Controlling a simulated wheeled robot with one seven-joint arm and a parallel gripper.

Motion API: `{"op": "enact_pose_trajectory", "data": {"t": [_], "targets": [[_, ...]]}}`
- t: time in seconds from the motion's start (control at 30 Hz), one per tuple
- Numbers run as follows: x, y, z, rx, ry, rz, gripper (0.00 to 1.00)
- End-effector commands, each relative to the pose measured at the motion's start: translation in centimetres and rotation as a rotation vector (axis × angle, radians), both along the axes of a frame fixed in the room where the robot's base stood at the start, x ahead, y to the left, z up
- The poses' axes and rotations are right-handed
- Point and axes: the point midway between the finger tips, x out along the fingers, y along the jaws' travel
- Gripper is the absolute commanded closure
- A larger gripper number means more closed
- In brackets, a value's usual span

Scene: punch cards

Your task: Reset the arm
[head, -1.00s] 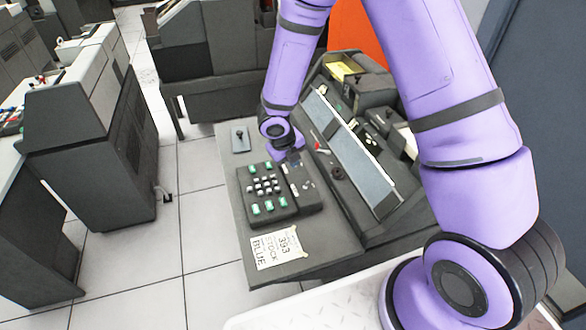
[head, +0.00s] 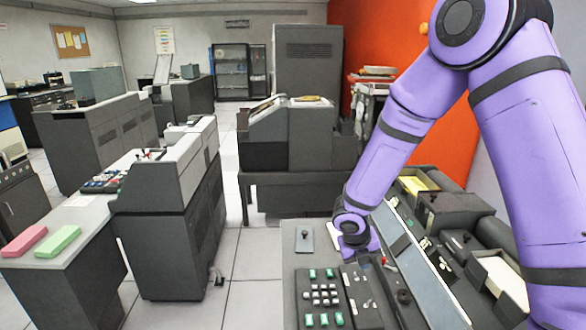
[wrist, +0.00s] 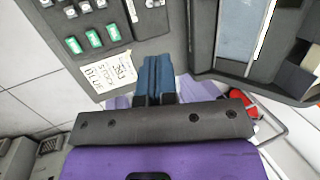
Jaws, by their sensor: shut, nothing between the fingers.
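My gripper (head: 362,254) is at the end of my purple arm, low over the grey punch machine's desk (head: 287,268). In the head view it is just beyond and right of the black keypad (head: 322,292) with green and white keys; its fingertips are hard to make out there. In the wrist view the blue fingers of my gripper (wrist: 156,62) are together, with nothing between them. The handwritten note (wrist: 108,77) on the desk shows left of the fingers, and part of the keypad (wrist: 95,38) shows above it. I cannot tell whether the fingertips touch anything.
A second grey machine (head: 168,215) stands left across a tiled aisle, beside a desk with a pink block (head: 24,241) and a green block (head: 58,241). A dark machine (head: 295,138) stands behind. An orange wall (head: 440,130) is close behind my arm.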

Motion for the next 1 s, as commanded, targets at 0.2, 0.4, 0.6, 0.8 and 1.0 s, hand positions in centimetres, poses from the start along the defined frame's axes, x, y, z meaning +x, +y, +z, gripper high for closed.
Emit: {"op": "enact_pose_trajectory", "data": {"t": [0.2, 0.4, 0.6, 0.8, 1.0], "targets": [[-1.0, -2.7, 7.8, 0.049, -0.180, -0.408, 1.00], [-3.3, -5.0, 14.2, 0.125, -0.337, -0.802, 1.00], [-6.6, -6.8, 19.8, 0.228, -0.478, -1.196, 1.00], [-10.6, -8.2, 24.3, 0.356, -0.590, -1.587, 1.00], [-15.0, -9.1, 28.0, 0.505, -0.661, -1.978, 1.00]]}}
